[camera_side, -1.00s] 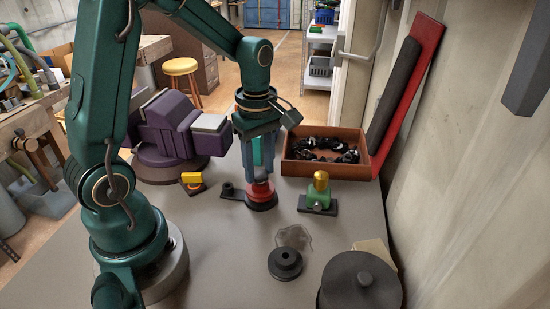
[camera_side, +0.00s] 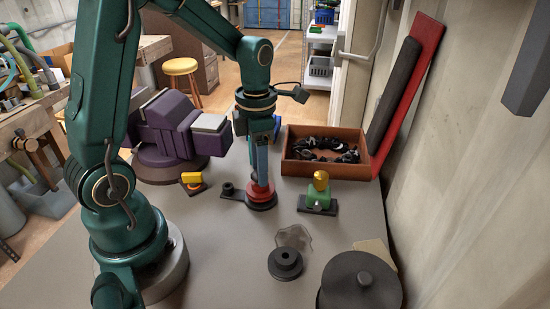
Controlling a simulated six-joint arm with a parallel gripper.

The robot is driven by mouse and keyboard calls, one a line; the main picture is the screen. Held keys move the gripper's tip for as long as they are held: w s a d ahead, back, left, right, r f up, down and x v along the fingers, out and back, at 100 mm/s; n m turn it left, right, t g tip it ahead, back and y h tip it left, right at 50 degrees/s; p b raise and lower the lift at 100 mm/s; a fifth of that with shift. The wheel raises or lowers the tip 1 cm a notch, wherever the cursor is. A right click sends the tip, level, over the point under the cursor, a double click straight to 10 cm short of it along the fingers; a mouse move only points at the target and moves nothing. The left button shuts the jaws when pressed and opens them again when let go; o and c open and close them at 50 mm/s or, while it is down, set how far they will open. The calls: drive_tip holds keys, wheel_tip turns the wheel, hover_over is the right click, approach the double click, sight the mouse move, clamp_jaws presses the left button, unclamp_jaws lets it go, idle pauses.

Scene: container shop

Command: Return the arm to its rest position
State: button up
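My gripper (camera_side: 263,180) points down over the middle of the table. One blue finger shows in front, with its tip close to a red round piece (camera_side: 260,194). The other finger is mostly hidden, so I cannot see the gap between them or whether they touch the red piece. The red piece sits on a black round base with a flat arm (camera_side: 230,191) reaching left.
A brown box (camera_side: 325,167) of black parts stands behind right. A green block with a gold top (camera_side: 320,190) is right of my gripper. A purple vise (camera_side: 170,130) and a yellow piece (camera_side: 191,178) are left. Black round parts (camera_side: 285,262) lie in front.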

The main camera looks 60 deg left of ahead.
drive_tip(key=shift+o, duration=1.3)
drive_tip(key=shift+c, duration=0.9)
